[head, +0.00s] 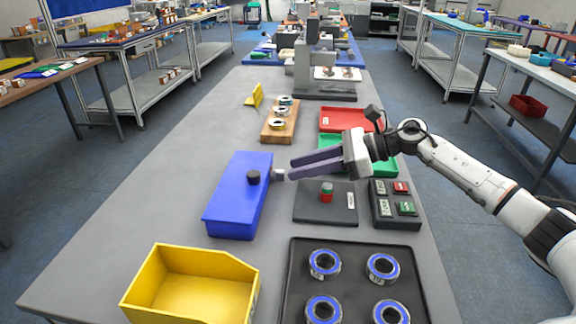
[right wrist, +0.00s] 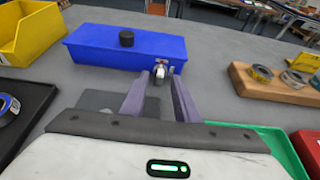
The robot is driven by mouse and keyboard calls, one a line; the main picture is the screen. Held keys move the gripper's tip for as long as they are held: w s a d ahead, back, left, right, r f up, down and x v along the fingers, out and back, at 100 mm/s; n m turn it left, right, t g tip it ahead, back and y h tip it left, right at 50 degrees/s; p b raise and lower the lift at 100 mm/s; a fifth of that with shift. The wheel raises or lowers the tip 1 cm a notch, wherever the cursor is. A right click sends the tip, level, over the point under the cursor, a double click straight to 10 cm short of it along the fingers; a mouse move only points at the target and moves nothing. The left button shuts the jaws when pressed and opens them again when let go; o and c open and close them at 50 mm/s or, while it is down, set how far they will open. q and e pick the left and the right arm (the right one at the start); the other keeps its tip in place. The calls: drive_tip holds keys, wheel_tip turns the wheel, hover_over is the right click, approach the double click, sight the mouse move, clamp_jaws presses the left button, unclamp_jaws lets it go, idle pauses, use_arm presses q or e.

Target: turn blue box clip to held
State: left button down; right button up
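The blue box (head: 238,199) lies on the grey table left of my right gripper, with a black knob (head: 253,177) on its top. Its small metallic clip (head: 279,174) sticks out from the right side of the box. In the right wrist view the clip (right wrist: 160,74) shows at the near side of the blue box (right wrist: 105,48), between my finger tips. My right gripper (head: 292,169) has its two purple fingers spread, pointing at the clip; the right wrist view also shows the fingers apart (right wrist: 160,90). Contact with the clip cannot be told. My left gripper is not in view.
A yellow bin (head: 195,284) and a black tray (head: 292,300) with several blue-ringed bearings stand in front. A dark pad with a red-green part (head: 326,193) and a button panel (head: 395,205) lie right. Green and red trays (head: 346,119) and a wooden block (head: 279,126) lie behind.

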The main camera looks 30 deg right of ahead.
sight(289, 183)
drive_tip(key=shift+x, duration=1.25)
drive_tip(key=shift+w+a+f, duration=0.15)
drive_tip(key=shift+w+a, duration=0.15)
drive_tip(key=shift+a, duration=0.05)
